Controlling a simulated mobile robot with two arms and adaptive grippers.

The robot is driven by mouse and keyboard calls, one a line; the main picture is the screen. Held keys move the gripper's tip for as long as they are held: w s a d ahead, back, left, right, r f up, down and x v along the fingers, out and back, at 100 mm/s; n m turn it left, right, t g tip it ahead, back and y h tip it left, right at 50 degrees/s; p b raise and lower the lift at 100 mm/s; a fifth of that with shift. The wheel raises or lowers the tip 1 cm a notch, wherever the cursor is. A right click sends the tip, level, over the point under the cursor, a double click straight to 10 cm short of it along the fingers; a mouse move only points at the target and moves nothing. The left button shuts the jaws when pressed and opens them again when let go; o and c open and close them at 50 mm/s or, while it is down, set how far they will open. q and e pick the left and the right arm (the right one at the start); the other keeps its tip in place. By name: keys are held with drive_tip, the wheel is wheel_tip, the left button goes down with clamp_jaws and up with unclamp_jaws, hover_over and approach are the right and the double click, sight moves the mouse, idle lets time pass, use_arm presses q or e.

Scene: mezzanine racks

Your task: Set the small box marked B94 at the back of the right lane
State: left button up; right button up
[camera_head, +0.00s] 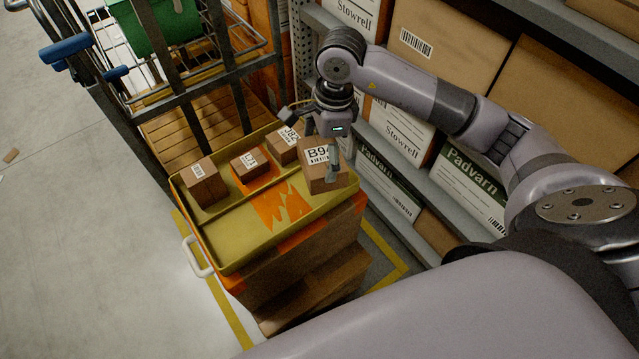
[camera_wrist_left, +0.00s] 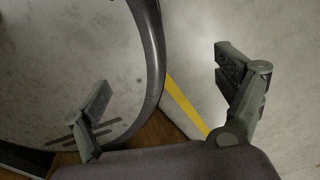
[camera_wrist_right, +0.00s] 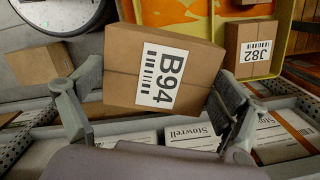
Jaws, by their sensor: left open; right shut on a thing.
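The small brown box marked B94 (camera_head: 319,181) is in my right gripper (camera_head: 325,152), over the right end of the yellow tray (camera_head: 232,244). In the right wrist view the B94 box (camera_wrist_right: 120,62) sits between the two fingers of my right gripper (camera_wrist_right: 155,108), label facing the camera. Whether its underside touches the tray is hidden. The box marked J82 (camera_head: 281,152) stands in the tray, left of and behind it. The tray has a raised divider and an orange patch (camera_head: 283,206). My left gripper (camera_wrist_left: 165,85) is open and empty in the left wrist view.
A rack with Stowrell and Padvarn cartons (camera_head: 475,180) stands close on the right. A wire cart with a green bin (camera_head: 160,22) stands behind.

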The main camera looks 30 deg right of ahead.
drive_tip(key=w+r+m, duration=0.1)
drive_tip(key=m, duration=0.2)
drive_tip(key=w+d+r+m+b, duration=0.1)
drive_tip(key=r+m, duration=0.1)
drive_tip(key=m, duration=0.2)
drive_tip(key=w+r+m+t, duration=0.1)
drive_tip(key=w+m, duration=0.1)
drive_tip(key=m, duration=0.2)
drive_tip(key=shift+w+d+r+h+b, duration=0.1)
drive_tip(key=shift+d+r+h+b, duration=0.2)
drive_tip(key=shift+d+h, duration=0.1)
drive_tip(key=m, duration=0.1)
drive_tip(key=r+m, duration=0.1)
drive_tip(key=shift+w+d+r+m, duration=0.15)
drive_tip(key=shift+w+m, duration=0.25)
wheel_tip(320, 180, down, 20)
drive_tip(key=shift+r, duration=0.1)
use_arm(q)
drive_tip(key=shift+w+d+f, duration=0.15)
drive_tip(key=shift+w+f, duration=0.15)
drive_tip(key=shift+f, duration=0.5)
use_arm(e)
drive_tip(key=shift+m, duration=0.3)
drive_tip(key=shift+f, duration=0.2)
use_arm(q)
drive_tip(key=shift+f, duration=0.1)
use_arm(e)
drive_tip(key=o, duration=1)
drive_tip(key=shift+r, duration=0.1)
